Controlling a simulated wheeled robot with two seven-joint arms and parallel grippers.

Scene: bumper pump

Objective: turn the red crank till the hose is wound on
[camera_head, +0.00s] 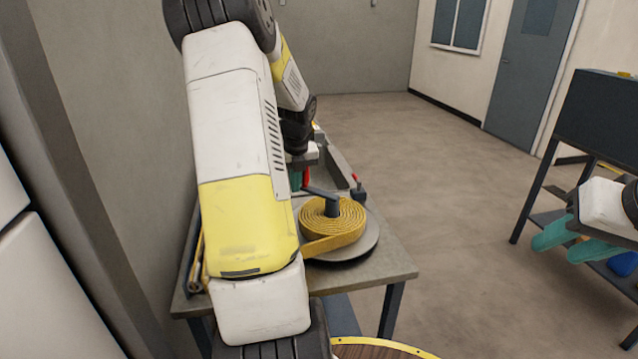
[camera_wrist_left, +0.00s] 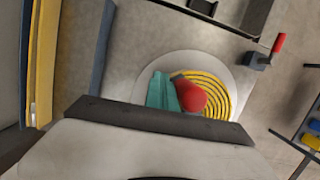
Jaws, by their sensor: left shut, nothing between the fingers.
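The yellow hose (camera_head: 340,222) lies coiled in a flat spiral on a round grey disc (camera_head: 357,248) on the table; a strip of it leads off left behind my arm. The crank's dark arm (camera_head: 320,193) rises from the hub to a red grip (camera_head: 306,178), mostly hidden behind my left arm. In the left wrist view the rounded red grip (camera_wrist_left: 190,93) shows over the coil (camera_wrist_left: 221,97). My left gripper (camera_wrist_left: 164,92) has teal fingers, shut and empty, right beside the grip; touching cannot be told. My right gripper (camera_head: 568,243) is open and empty at the right, away from the table.
A small dark device with a red handle (camera_head: 357,188) stands at the table's (camera_head: 395,262) right edge. Yellow lengths (camera_wrist_left: 43,60) run along the left side. A dark shelf unit (camera_head: 600,115) stands at the right, with open floor between. A round yellow-rimmed top shows at the bottom.

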